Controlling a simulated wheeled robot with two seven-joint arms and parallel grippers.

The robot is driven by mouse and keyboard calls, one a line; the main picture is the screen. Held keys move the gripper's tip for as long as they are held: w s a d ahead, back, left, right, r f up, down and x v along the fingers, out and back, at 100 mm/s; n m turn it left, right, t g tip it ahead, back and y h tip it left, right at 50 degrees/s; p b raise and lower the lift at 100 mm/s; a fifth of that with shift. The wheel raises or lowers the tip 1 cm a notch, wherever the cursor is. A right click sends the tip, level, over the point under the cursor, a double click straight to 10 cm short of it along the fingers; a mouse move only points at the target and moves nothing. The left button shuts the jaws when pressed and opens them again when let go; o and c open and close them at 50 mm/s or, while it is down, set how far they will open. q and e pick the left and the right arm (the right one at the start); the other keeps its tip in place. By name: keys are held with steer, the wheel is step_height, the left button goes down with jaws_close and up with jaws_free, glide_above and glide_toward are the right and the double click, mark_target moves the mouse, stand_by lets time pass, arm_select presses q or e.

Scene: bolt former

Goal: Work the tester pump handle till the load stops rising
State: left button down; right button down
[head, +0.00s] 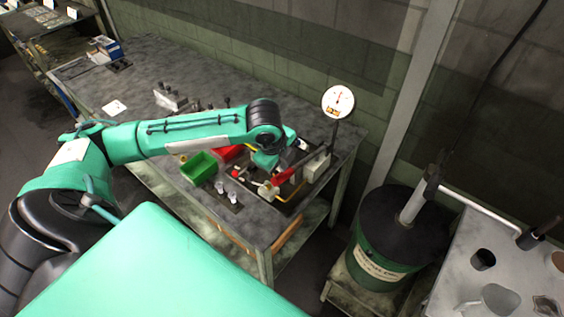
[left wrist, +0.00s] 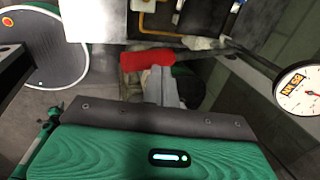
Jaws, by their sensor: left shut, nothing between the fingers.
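The tester pump handle has a red grip (head: 284,176) that sits at the right end of the workbench, beside a small grey-white block (head: 316,166). The red grip (left wrist: 147,59) also shows in the left wrist view, just beyond my gripper's fingertips. My left gripper (left wrist: 160,74) is shut and empty, with its tips close to the grip; I cannot tell whether they touch. In the head view my wrist hides part of the tester. The round white load gauge (head: 338,100) stands on a post behind it; its red needle points roughly upward. My right gripper is not in view.
A green bin (head: 199,168) and a red bin (head: 226,153) stand left of the tester. Small metal parts (head: 228,197) lie near the bench's front edge. A dark green drum (head: 378,262) stands right of the bench, with a grey machine top (head: 500,262) beside it.

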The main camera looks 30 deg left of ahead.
arm_select(q)
steer(key=shift+f+b, duration=0.3)
steer(key=shift+f, duration=0.85)
steer(key=shift+s+f, duration=0.2)
steer(key=shift+f, duration=0.55)
steer(key=shift+f+b, duration=0.8)
steer(key=shift+f, duration=0.95)
step_height(320, 180, down, 3)
steer(key=shift+w+f+b, duration=0.1)
steer(key=shift+f+b, duration=0.05)
steer(key=shift+b, duration=0.3)
steer(key=p, duration=1.2)
glide_toward(282, 174)
steer(key=w+f, duration=0.2)
steer(key=f, duration=0.1)
steer(key=w+f, duration=0.1)
steer(key=shift+d+f, duration=0.1)
steer(key=shift+f, duration=0.4)
